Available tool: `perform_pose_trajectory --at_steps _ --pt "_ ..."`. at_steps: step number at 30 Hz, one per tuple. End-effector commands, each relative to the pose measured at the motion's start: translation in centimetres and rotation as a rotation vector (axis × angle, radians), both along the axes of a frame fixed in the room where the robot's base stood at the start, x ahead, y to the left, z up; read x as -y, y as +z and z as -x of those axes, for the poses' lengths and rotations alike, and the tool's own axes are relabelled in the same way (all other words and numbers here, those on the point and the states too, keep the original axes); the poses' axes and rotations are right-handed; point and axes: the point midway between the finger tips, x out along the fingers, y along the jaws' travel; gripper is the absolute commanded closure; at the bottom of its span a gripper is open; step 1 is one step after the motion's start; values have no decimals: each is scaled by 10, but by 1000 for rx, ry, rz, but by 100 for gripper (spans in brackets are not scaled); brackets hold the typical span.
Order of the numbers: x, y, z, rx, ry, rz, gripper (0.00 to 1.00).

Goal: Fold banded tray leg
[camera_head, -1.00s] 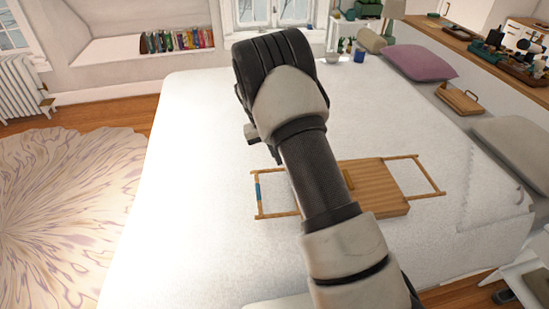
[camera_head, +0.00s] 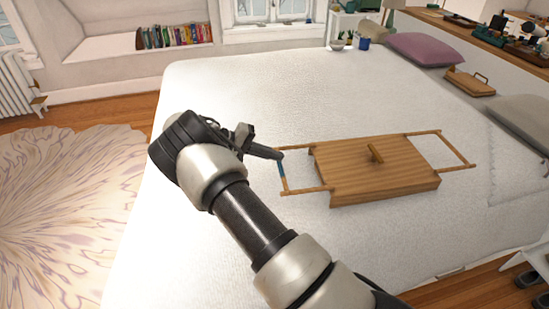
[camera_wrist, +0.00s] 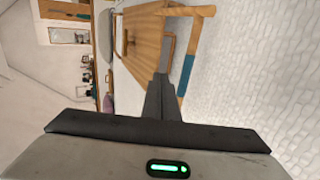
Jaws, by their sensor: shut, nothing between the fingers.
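The wooden tray (camera_head: 345,178) lies on the white bed, with a small wooden handle (camera_head: 376,152) on its upper face. A leg frame extends outward from each end. The left leg (camera_head: 307,190) carries a blue band (camera_head: 282,171), which also shows in the wrist view (camera_wrist: 187,76). The right leg (camera_head: 457,150) is plain wood. My gripper (camera_head: 281,155) is shut and empty, its fingertips right by the banded leg's outer bar. In the wrist view my gripper's fingertips (camera_wrist: 172,82) are just left of the band. I cannot tell whether they touch it.
The bed (camera_head: 230,95) is clear around the tray. A brown clipboard-like board (camera_head: 470,82), a purple pillow (camera_head: 420,48) and a grey pillow (camera_head: 525,120) lie along the right side. A patterned rug (camera_head: 70,200) covers the floor at left.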

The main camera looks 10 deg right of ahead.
Motion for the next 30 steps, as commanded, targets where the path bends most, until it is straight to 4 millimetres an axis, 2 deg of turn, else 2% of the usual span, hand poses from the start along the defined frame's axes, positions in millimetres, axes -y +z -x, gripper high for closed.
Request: perform_pose_trajectory --at_steps 1,5,9,18,30 --pt "-2 -16 0 -3 3 37 100" --pt "-5 -28 -1 -8 3 118 100" --pt "-7 -36 -1 -7 0 118 100" --pt "-9 -46 0 -8 0 113 100" --pt "-9 -49 0 -11 0 110 100"
